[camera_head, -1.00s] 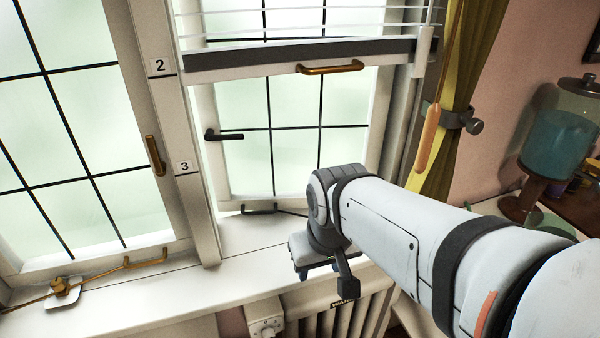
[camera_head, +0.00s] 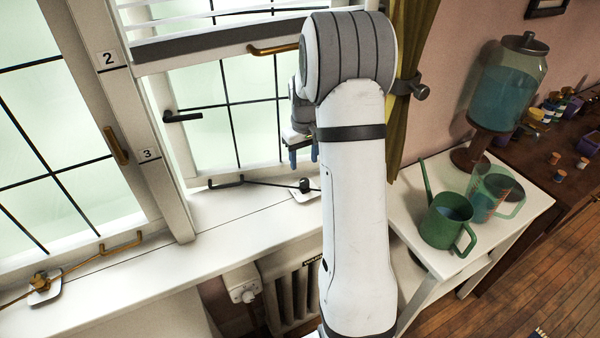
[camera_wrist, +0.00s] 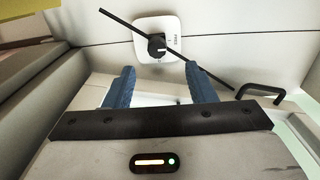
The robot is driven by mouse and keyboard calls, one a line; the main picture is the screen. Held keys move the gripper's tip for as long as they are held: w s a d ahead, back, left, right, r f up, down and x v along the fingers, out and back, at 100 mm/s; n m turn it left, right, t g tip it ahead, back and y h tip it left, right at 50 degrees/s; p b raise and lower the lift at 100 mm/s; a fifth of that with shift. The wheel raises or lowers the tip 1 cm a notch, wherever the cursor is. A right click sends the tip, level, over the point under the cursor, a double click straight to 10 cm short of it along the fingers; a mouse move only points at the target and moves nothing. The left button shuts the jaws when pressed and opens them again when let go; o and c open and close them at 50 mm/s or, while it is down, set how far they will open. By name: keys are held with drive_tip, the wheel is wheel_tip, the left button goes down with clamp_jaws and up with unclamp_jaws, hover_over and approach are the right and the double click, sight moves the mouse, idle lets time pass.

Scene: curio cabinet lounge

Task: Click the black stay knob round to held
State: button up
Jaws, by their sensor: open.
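The black stay knob (camera_head: 304,185) sits on a white plate (camera_head: 299,196) on the window sill, at the end of a thin black stay rod (camera_head: 264,183). In the wrist view the knob (camera_wrist: 156,46) stands on its rounded white plate (camera_wrist: 144,22), with the rod (camera_wrist: 211,77) running diagonally across. A pale mark shows on the knob; the small print on the plate is too small to read surely. My gripper (camera_head: 303,157) is open, its blue fingers pointing down above the sill near the knob. In the wrist view the knob lies beyond the gap between my fingertips (camera_wrist: 161,72), apart from them.
A black hook-shaped handle (camera_head: 226,183) is left of the knob. A brass-coloured stay (camera_head: 40,281) lies on the sill further left. A radiator (camera_head: 294,295) is below. A green watering can (camera_head: 447,221) and clear jug (camera_head: 491,190) stand on a white side table right.

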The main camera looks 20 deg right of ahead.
sight(304, 180)
drive_tip(key=shift+w+d+f, duration=0.2)
drive_tip(key=shift+d+f, duration=0.1)
drive_tip(key=shift+f, duration=0.35)
wheel_tip(304, 180, down, 7)
drive_tip(key=shift+f+p, duration=0.1)
drive_tip(key=shift+p, duration=0.6)
drive_tip(key=c, duration=0.9)
drive_tip(key=shift+a, duration=0.45)
drive_tip(key=shift+d, duration=0.35)
drive_tip(key=shift+c, duration=0.3)
